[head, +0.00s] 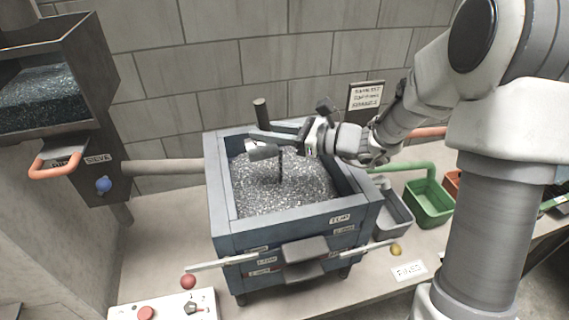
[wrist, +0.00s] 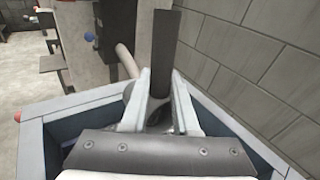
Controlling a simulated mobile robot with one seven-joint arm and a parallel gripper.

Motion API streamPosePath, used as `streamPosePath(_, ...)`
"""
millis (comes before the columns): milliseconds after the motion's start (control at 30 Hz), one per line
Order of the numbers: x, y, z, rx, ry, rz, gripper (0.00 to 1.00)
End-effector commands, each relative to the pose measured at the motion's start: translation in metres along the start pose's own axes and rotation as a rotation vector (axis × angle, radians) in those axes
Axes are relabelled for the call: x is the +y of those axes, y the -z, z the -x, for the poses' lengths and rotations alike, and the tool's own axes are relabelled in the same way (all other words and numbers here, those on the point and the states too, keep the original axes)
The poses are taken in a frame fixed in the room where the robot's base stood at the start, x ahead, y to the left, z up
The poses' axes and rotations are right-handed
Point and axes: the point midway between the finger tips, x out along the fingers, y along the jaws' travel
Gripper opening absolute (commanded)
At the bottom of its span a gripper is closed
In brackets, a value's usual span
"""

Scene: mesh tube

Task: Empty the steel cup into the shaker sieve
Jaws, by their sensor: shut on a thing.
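The shaker sieve is a blue-framed box (head: 290,222) in the middle of the head view, its open top showing a bed of grey speckled grains. My gripper (head: 283,140) reaches in from the right, above the far part of that bed. It is shut on the steel cup (head: 262,150), a small grey vessel that looks tipped over on its side above the grains. A thin dark streak hangs below it to the bed; it looks like falling grains. In the wrist view a dark grey bar (wrist: 163,55) stands between my fingers. The cup's inside is hidden.
A hopper of dark grains (head: 45,95) stands at the left, with a pipe running toward the sieve. A green bin (head: 430,203) and a grey bin (head: 393,213) are right of the sieve. A control panel (head: 165,308) is at the front left. A block wall stands close behind.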

Motion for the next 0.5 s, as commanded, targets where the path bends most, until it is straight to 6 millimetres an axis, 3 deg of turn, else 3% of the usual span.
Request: streamPosePath(500, -0.0101, -0.0013, 0.0029, -0.143, -0.010, -0.102, 0.00)
